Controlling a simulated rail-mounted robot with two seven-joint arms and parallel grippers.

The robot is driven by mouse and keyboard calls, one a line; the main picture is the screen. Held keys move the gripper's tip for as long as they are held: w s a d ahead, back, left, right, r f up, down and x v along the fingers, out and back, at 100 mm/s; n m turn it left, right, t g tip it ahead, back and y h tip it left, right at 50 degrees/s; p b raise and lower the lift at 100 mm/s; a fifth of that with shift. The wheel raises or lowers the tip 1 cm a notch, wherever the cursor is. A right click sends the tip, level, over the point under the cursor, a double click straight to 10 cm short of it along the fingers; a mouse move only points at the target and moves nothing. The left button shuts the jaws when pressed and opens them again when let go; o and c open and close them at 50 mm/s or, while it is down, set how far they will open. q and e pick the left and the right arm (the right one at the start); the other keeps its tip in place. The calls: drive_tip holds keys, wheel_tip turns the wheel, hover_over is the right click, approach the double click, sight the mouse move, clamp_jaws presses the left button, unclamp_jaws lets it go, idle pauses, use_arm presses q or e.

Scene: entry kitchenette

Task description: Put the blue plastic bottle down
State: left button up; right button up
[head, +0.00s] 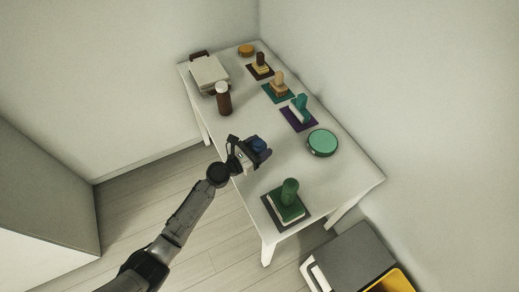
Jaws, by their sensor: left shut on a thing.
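My left gripper (258,151) is over the near-left edge of the white table (240,185). My right gripper is not in view.
A green stamp-like object (289,194) stands on a dark mat at the near end. A round green tin (322,143), a brown bottle (223,99) and several stamp-like objects on mats stand farther along. A grey-and-yellow bin (352,262) stands below the table's near end.

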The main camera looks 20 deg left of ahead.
use_arm(q)
wheel_tip(320, 180, up, 2)
drive_tip(key=shift+r+p, duration=0.25)
drive_tip(key=shift+p, duration=0.25)
drive_tip(key=shift+s+d+f+g+h, duration=0.2)
drive_tip(key=shift+d+g+h, duration=0.1)
drive_tip(key=shift+h, duration=0.1)
drive_tip(key=s+d+r+m+g+h, duration=0.1)
drive_tip(key=s+r+m+g+h, duration=0.2)
drive_tip(key=s+r, duration=0.35)
drive_tip(key=s+r+m+g+h, duration=0.2)
drive_tip(key=s+r, duration=0.1)
drive_tip(key=r, duration=0.6)
drive_tip(key=s+a, duration=0.5)
drive_tip(key=s, duration=0.1)
wheel_tip(320, 180, up, 14)
drive_tip(key=n+t+y+p, duration=0.5)
drive_tip(key=y+p, duration=0.1)
drive_tip(key=p, duration=1.3)
drive_tip(key=shift+w+d+t, duration=0.15)
drive_tip(key=shift+d+t, duration=0.2)
drive_tip(key=shift+t, duration=0.05)
